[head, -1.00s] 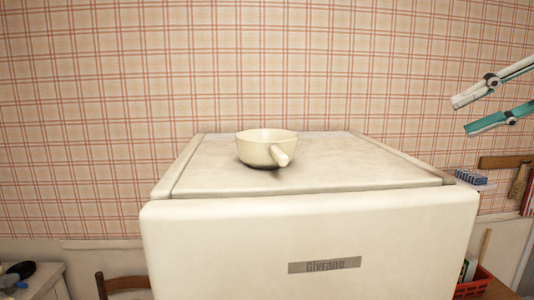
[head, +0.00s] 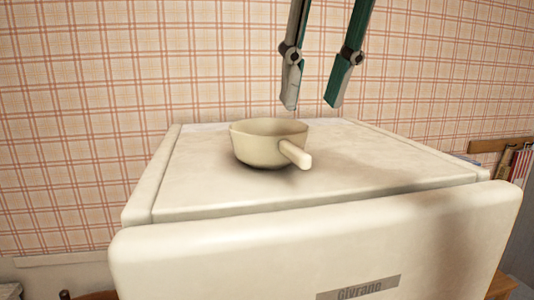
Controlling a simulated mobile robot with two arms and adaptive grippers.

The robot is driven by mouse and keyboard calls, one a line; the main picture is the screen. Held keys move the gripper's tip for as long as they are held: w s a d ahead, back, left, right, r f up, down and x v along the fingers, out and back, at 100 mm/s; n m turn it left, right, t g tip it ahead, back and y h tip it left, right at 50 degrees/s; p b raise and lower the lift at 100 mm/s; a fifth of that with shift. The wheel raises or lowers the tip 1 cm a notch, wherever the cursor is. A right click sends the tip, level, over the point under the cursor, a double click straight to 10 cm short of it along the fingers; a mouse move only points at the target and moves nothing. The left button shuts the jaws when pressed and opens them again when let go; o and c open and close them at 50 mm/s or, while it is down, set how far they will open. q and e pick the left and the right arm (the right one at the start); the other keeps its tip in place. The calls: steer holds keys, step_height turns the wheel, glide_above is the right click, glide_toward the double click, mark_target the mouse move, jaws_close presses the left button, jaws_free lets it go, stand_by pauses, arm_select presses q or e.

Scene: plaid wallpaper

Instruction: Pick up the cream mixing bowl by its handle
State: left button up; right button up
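The cream mixing bowl (head: 258,148) stands upright on the flat top of a cream fridge-like appliance (head: 390,172). Its short, thick handle (head: 296,154) points toward the front right. My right gripper (head: 312,106) comes down from the top of the head view with its two fingers apart and nothing between them. Its fingertips appear above the bowl's right side and the handle, without visible contact. My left gripper is not in view.
The appliance top is otherwise clear around the bowl. A plaid-papered wall (head: 120,80) rises behind it. At the far right, a wooden rack (head: 500,145) hangs on the wall.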

mark_target(299, 149)
steer(key=x, duration=0.4)
steer(key=shift+w+d+f, duration=0.2)
steer(key=shift+d+f, duration=0.05)
steer(key=shift+f, duration=0.05)
steer(key=shift+w+a+f, duration=0.4)
steer(key=shift+a+f, duration=0.15)
steer(key=shift+f, duration=0.2)
steer(key=p+x, duration=0.1)
steer(key=x, duration=0.2)
steer(key=shift+d+f+p, duration=0.1)
steer(key=shift+d+p, duration=0.05)
steer(key=shift+p, duration=0.2)
steer(key=shift+w+f, duration=0.15)
steer(key=shift+f, duration=0.2)
steer(key=shift+w+f, duration=0.1)
steer(key=shift+f, duration=0.05)
steer(key=shift+a, duration=0.2)
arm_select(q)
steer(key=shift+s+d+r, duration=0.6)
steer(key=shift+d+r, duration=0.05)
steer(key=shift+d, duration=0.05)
arm_select(e)
steer(key=shift+d, duration=0.1)
jaws_close()
